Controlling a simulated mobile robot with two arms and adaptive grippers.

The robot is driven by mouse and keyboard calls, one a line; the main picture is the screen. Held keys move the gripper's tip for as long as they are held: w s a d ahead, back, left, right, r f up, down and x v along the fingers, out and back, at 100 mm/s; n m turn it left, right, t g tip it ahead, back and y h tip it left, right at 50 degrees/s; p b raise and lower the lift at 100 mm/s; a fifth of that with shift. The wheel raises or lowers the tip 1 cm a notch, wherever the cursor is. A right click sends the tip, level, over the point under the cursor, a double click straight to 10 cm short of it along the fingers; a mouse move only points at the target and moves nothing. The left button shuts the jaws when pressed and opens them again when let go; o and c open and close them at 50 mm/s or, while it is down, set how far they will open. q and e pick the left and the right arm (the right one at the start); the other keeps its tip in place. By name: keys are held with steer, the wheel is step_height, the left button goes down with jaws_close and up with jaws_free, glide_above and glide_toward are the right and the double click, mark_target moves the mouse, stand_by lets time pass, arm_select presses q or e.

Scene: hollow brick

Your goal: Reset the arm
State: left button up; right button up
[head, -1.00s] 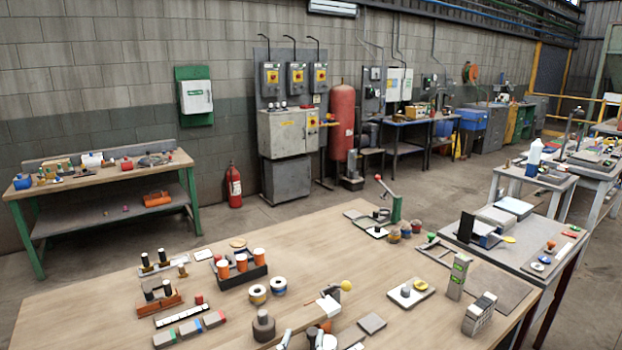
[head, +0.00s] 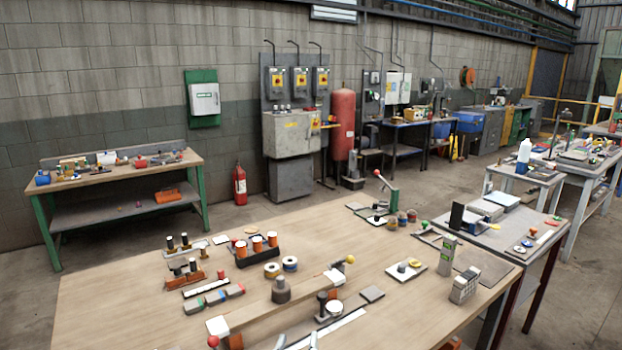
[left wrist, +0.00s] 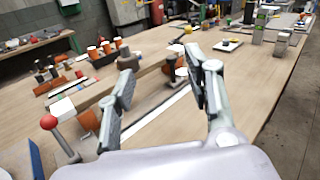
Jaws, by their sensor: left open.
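My left gripper (head: 298,342) shows only by its fingertips at the bottom edge of the head view, over the near part of the wooden table (head: 130,300). In the left wrist view my left gripper (left wrist: 163,78) is open, with two grey fingers spread apart and nothing between them. Beyond and between the fingers lie a long wooden bar fixture and a white strip (left wrist: 158,112) on the table. The rest of the left arm is hidden below the head view. My right gripper is not in view.
The wooden table holds a rack of orange cups (head: 258,248), tape rolls (head: 290,264), a red-knobbed lever (left wrist: 58,135) and a grey block with holes (head: 465,286). A grey side table (head: 500,240) adjoins on the right. The table's left front is bare.

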arm_select(q)
steer(key=s+a+f+n+g+y, duration=0.4)
steer(key=s+a+n, duration=0.3)
steer(key=n, duration=0.4)
steer(key=s+a+f+n+g+y, duration=0.1)
steer(key=s+a+f+n+g, duration=0.3)
steer(key=s+a+f+n, duration=0.5)
steer(key=s+a+n+g+h, duration=0.15)
steer(key=s+n+g, duration=0.45)
steer(key=s+n, duration=0.95)
step_height(320, 180, down, 30)
steer(key=s+r+m+g+b, duration=0.1)
steer(key=b, duration=0.4)
steer(key=s+a+f+b, duration=0.1)
steer(key=s+f+b, duration=0.1)
steer(key=s+f, duration=0.6)
steer(key=s+a+f+g+b, duration=0.1)
steer(key=s+f+b, duration=0.2)
steer(key=s+f, duration=0.6)
step_height(320, 180, down, 6)
steer(key=shift+s+a+f+g+h, duration=0.1)
steer(key=shift+s+a+g+h, duration=0.1)
steer(key=shift+a+g+h, duration=0.15)
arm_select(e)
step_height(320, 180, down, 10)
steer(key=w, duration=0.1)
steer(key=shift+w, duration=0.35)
